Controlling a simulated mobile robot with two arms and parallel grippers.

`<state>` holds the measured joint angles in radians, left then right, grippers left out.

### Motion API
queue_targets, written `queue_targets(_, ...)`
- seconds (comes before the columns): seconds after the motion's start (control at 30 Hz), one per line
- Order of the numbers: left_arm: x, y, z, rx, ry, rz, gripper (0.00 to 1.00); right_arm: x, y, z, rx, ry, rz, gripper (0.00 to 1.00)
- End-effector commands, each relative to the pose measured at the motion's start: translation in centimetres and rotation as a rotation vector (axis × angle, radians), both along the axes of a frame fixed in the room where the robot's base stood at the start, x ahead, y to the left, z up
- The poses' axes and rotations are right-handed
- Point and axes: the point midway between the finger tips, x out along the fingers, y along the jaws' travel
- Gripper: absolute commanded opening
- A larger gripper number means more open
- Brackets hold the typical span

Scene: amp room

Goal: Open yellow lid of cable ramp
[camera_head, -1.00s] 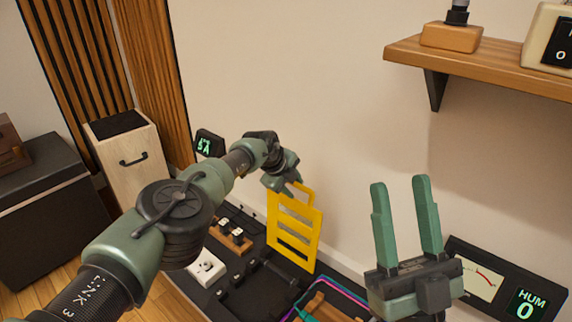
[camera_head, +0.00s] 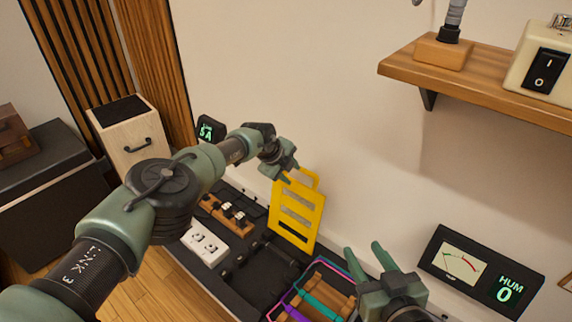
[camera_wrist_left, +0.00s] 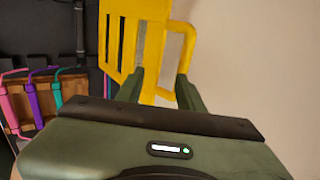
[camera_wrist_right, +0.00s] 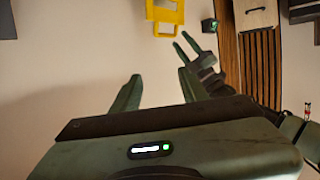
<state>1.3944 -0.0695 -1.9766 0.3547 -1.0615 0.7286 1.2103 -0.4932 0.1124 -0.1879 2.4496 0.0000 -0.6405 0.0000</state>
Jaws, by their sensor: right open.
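The yellow lid (camera_head: 297,212), a slotted plate with a loop handle, stands upright at the back of the black cable ramp (camera_head: 255,275), near the wall. My left gripper (camera_head: 289,174) is open beside the lid's upper left edge. In the left wrist view the lid (camera_wrist_left: 117,35) shows beyond my parted left fingers; contact cannot be told. The right wrist view shows the lid (camera_wrist_right: 165,12) just apart from my left fingertips. My right gripper (camera_head: 364,252) is open and empty, in front of the wall at the right of the ramp.
A white socket strip (camera_head: 204,245) and a wooden block with plugs (camera_head: 228,215) are at the left. A meter panel (camera_head: 480,270) and a wall shelf (camera_head: 480,85) are at the right.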

Motion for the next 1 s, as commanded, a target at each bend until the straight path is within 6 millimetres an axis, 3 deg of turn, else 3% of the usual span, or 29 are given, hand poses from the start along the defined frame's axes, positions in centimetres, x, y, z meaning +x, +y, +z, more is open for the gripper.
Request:
queue_targets(0.27, -0.4, 0.2, 0.8, -0.001, 0.002, 0.000, 0.38, -3.6, -1.8, -5.3, -0.076, 0.322, -0.022, 0.44)
queue_targets(0.5, -0.7, 0.6, 1.8, 0.001, 0.000, -0.001, 0.38, -8.2, -3.5, -8.6, -0.136, 0.597, -0.042, 0.44)
queue_targets(0.8, -1.3, 0.9, 2.6, -0.001, 0.001, -0.002, 0.38, -14.1, -5.3, -10.7, -0.195, 0.875, -0.062, 0.44)
queue_targets(1.0, -1.4, 1.1, 2.7, -0.001, 0.001, -0.001, 0.38, -16.0, -5.9, -11.1, -0.210, 0.959, -0.068, 0.44)
